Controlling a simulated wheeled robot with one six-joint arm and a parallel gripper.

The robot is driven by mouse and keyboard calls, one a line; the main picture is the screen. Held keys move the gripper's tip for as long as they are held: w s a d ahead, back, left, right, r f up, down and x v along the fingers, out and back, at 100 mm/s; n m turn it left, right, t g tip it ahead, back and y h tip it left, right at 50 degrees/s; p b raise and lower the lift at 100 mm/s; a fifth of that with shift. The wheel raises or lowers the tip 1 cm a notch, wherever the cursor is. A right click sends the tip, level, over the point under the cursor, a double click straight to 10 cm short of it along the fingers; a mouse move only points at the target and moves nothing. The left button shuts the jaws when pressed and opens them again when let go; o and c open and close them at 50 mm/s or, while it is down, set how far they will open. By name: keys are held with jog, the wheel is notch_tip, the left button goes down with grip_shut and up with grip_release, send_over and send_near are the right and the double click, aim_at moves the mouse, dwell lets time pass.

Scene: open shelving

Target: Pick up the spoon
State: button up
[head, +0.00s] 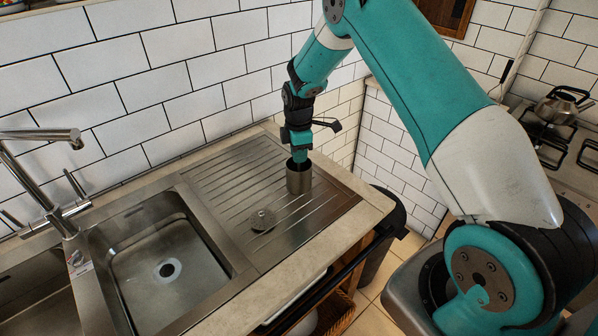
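My gripper (300,152) points straight down over a metal cup (299,181) on the drainboard. Its tip is at or just inside the cup's mouth; I cannot tell which. The fingers are small and partly hidden by the cup's rim, so I cannot tell whether they are open or shut. I cannot make out a spoon anywhere; the inside of the cup is hidden from this view.
The ridged steel drainboard (222,180) also carries a round metal strainer (263,220). Left of it are a sink basin (165,262) and a tap (40,134). A white tiled wall (150,90) stands close behind. A kettle (562,106) sits on the stove at right.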

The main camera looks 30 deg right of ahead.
jog(key=shift+f, duration=1.05)
grip_shut()
jog(key=shift+r, duration=0.2)
